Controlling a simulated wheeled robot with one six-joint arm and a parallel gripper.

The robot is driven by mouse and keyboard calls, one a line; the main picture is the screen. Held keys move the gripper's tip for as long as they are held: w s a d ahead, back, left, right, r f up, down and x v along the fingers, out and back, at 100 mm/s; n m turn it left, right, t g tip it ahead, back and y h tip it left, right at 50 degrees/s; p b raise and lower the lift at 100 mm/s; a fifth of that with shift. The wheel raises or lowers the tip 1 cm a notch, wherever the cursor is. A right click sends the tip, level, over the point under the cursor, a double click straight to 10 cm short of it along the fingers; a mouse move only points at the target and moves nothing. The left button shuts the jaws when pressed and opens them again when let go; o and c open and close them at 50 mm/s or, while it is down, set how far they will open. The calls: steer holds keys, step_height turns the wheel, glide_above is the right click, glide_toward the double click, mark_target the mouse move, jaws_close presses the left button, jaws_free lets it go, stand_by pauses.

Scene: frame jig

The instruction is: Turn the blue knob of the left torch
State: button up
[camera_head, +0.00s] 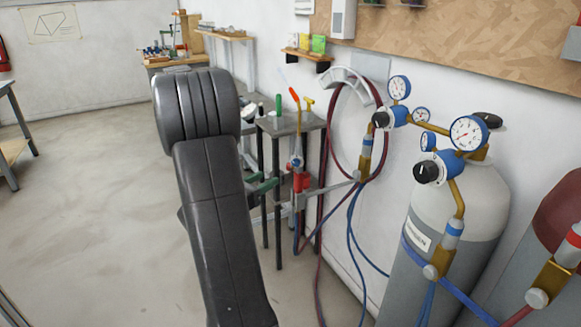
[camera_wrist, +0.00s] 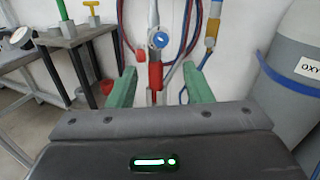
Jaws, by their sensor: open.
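A torch (camera_wrist: 155,75) stands upright ahead of my gripper, with a round blue knob (camera_wrist: 160,40) facing the wrist camera and a red part below it. In the head view the torch's red part (camera_head: 301,182) shows beside the dark stand, small and partly crowded by other parts. My gripper (camera_wrist: 160,82) is open, with one green finger on each side of the torch's red part in the picture. The blue knob appears above the fingertips. I cannot tell how far ahead the torch is or whether anything touches. The gripper is small and partly hidden in the head view.
Red and blue hoses (camera_head: 353,222) hang beside the torch. A small dark table (camera_head: 285,124) stands on the left, with a green item (camera_head: 278,105) on it. A grey gas cylinder (camera_head: 450,215) with gauges stands on the right. Open floor (camera_head: 90,200) lies to the left.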

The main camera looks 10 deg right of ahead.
mark_target(294, 164)
steer(key=x, duration=1.1)
steer(key=shift+w+d, duration=0.15)
steer(key=shift+d, duration=0.15)
steer(key=c, duration=1)
